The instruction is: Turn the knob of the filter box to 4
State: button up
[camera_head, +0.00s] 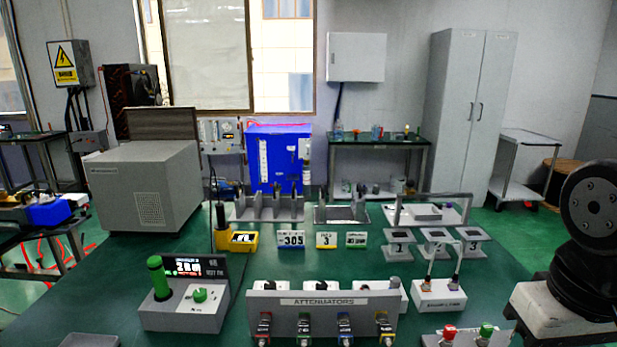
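I cannot read a label that marks the filter box. A grey box (180,318) with a green knob (200,296), a tall green cylinder (158,278) and a dark display (197,267) stands at the front left of the green table. Behind the grey panel marked "ATTENUATORS" (322,324), a light box with dark knobs (350,286) is partly hidden. Its knob markings are too small to read. My gripper is not in view; only a dark part of my arm shows at the right edge.
A large grey case (150,190) stands at the table's back left. Grey racks (268,213), number cards (291,240) and small numbered stands (437,240) fill the middle. Red and green buttons (486,331) sit at the front right. Bare table lies between the left box and the panel.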

aim_at(269, 284)
jog(key=k, duration=0.5)
jog(key=z, duration=2.1)
jog(key=k, duration=1.3)
jog(key=u, duration=2.05)
jog(key=i, duration=0.5)
jog(key=u, duration=0.05)
